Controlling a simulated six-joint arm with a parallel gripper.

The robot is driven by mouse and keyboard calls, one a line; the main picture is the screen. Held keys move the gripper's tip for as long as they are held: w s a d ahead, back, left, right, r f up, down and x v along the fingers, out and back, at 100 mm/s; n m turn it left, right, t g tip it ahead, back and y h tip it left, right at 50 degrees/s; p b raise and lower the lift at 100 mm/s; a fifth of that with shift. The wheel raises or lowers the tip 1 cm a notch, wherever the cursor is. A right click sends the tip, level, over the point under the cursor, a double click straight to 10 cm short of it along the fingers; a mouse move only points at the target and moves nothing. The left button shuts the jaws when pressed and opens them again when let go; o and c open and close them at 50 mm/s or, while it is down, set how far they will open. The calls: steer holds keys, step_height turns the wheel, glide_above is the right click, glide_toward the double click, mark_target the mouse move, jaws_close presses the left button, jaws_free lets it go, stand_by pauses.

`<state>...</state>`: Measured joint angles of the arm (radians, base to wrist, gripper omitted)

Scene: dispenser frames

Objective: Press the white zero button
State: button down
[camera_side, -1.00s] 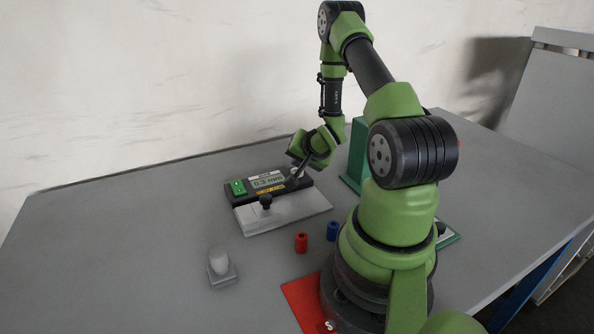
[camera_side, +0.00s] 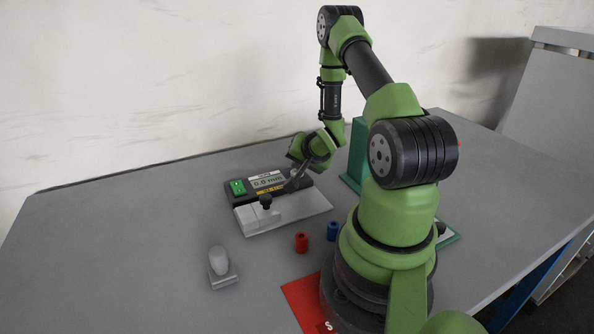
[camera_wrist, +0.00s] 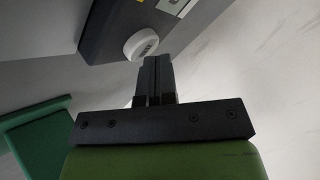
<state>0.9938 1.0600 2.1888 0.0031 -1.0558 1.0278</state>
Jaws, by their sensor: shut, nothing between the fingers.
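The dark gauge box (camera_side: 235,203) stands on the table with a green button (camera_side: 237,187) at its left and a lit display (camera_side: 267,182) reading about 0.0 mm. In the wrist view the white round zero button (camera_wrist: 142,44) sits on the edge of the box (camera_wrist: 100,30). My gripper (camera_side: 291,187) is shut and empty, its tips at the right end of the box. In the wrist view the closed fingertips (camera_wrist: 155,62) are just beside the button; I cannot tell whether they touch it. My gripper hides the button in the side view.
A light plate (camera_side: 300,212) with a black knob (camera_side: 265,201) lies in front of the box. A red cylinder (camera_side: 301,243), a blue cylinder (camera_side: 332,231) and a white-grey piece (camera_side: 219,262) stand nearer. A green block (camera_side: 357,155) stands behind my arm. The left table is clear.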

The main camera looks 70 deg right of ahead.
steer(key=shift+r, duration=0.8)
steer(key=shift+r, duration=2.5)
steer(key=shift+w+r, duration=0.1)
steer(key=w+a+r+n+y, duration=0.25)
steer(key=a+r+n, duration=0.25)
steer(key=a+r, duration=0.85)
steer(key=s+a+r+n+y, duration=0.2)
steer(key=s+a+r+n, duration=0.1)
steer(key=a, duration=0.5)
steer(key=s+a+r+n+y, duration=0.3)
steer(key=s+a+r+n, duration=0.1)
steer(key=s+a, duration=0.3)
steer(key=shift+s+a+n, duration=0.35)
steer(key=shift+a+n, duration=0.05)
steer(key=shift+a, duration=0.5)
